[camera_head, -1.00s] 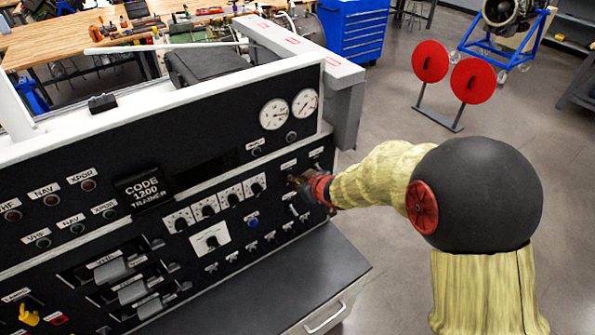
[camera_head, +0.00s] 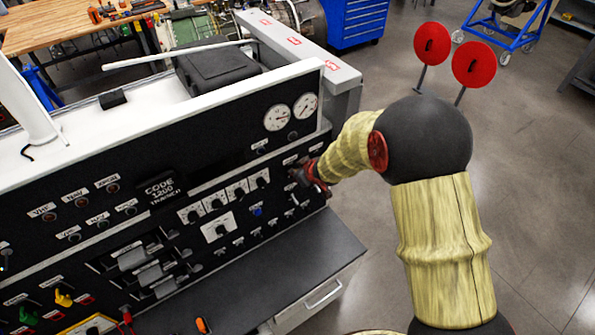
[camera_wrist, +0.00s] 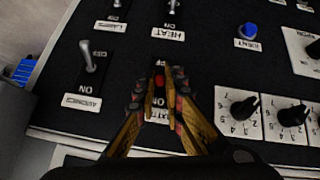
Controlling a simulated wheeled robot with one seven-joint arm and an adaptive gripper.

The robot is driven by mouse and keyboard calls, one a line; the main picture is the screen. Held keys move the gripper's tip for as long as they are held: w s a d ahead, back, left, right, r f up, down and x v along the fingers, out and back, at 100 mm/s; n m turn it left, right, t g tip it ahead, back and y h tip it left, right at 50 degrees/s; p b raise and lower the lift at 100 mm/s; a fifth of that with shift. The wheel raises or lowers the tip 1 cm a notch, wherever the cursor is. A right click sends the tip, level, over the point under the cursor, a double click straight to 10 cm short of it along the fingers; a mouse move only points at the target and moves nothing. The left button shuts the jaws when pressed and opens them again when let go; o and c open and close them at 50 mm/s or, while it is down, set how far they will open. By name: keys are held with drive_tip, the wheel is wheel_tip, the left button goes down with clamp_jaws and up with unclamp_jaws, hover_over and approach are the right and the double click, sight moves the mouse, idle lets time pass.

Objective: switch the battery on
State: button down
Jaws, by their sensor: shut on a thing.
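The trainer panel (camera_head: 110,240) is black with dials, knobs and toggle switches. My gripper (camera_wrist: 160,78) is at the panel's upper right in the head view (camera_head: 301,174). In the wrist view its fingers are closed together over the battery switch, with a small red part (camera_wrist: 159,81) between the fingertips. The fingers hide most of the switch, so its position cannot be told. A partly covered battery label (camera_wrist: 160,114) shows below the fingertips, with "ON" just above it.
The avionics toggle (camera_wrist: 91,57) stands close to the left of my fingers, and white-plated knobs (camera_wrist: 240,110) to the right. A blue knob (camera_wrist: 248,31) is farther off. Two round gauges (camera_head: 291,111) sit above the gripper. A dark ledge (camera_head: 275,270) juts out below the panel.

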drive_tip(key=c, duration=1.9)
unclamp_jaws()
drive_tip(key=v, duration=1.2)
